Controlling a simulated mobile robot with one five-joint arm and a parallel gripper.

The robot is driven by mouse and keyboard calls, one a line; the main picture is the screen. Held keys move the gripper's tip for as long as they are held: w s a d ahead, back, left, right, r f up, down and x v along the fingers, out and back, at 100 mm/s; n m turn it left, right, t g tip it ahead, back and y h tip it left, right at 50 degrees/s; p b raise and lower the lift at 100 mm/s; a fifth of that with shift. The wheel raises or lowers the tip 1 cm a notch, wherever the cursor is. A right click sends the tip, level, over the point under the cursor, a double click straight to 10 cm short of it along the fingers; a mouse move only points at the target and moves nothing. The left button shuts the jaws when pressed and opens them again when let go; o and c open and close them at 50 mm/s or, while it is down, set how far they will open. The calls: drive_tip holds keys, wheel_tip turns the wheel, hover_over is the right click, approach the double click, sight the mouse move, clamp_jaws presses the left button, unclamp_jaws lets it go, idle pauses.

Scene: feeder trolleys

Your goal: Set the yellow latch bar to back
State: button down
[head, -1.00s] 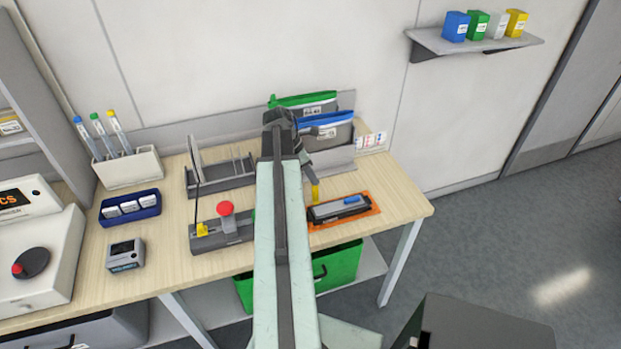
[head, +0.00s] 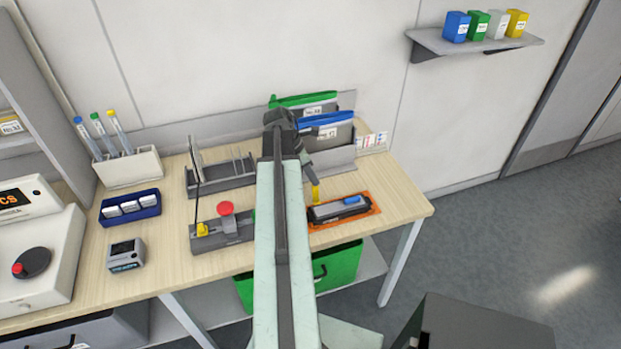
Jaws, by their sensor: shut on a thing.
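My gripper (head: 314,184) points down at the left end of a dark grey device (head: 330,212) on an orange base (head: 372,208), at the right part of the bench. It is shut on a small upright yellow piece, which looks like the yellow latch bar (head: 315,194), at the device's rear left corner. The fingertips are too small to make out clearly. The device has a grey top with a blue patch (head: 352,201) near its right end. My arm hides the bench just left of the device.
A grey fixture (head: 235,238) with a red knob (head: 226,208) and a yellow part (head: 202,230) stands left of my arm. A rack with green- and blue-topped pouches (head: 325,120) stands close behind my gripper. The bench's right end is clear.

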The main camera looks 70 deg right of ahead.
drive_tip(key=shift+s+a+r, duration=0.25)
drive_tip(key=shift+s+a, duration=0.05)
drive_tip(key=shift+a, duration=0.1)
drive_tip(key=c, duration=1.3)
unclamp_jaws()
drive_tip(key=shift+c, duration=0.2)
drive_tip(key=p+v, duration=0.7)
drive_tip(key=shift+w+r, duration=0.2)
drive_tip(key=shift+r, duration=0.15)
